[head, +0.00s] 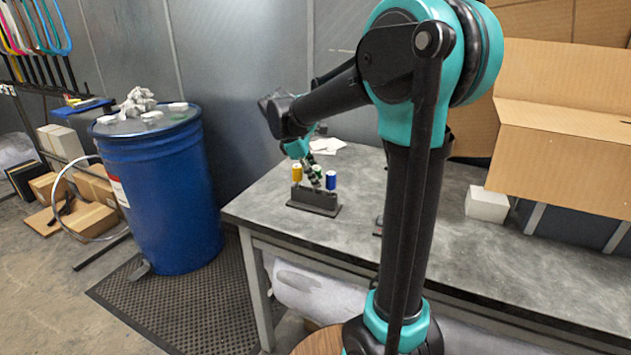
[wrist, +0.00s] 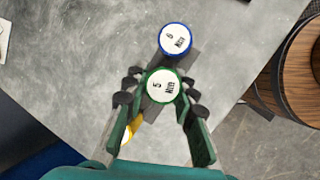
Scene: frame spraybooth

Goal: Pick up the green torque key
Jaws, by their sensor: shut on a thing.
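The green torque key (wrist: 162,86) has a white top marked "5 Nm" and stands between the yellow and blue ones. My gripper (wrist: 155,92) is shut on it, with fingers on both sides. In the head view the green key (head: 317,171) is partly hidden by my gripper (head: 316,177). The blue key (head: 331,180) stands to its right and shows above it in the wrist view (wrist: 175,40). The yellow key (head: 297,173) is to its left and mostly hidden by a finger in the wrist view (wrist: 134,127). The dark holder (head: 313,201) is below the keys.
The grey bench (head: 470,240) is mostly clear around the holder. White papers (head: 328,146) lie behind it. A small white box (head: 487,205) and cardboard boxes (head: 560,150) are at the right. A blue drum (head: 160,195) stands left of the bench.

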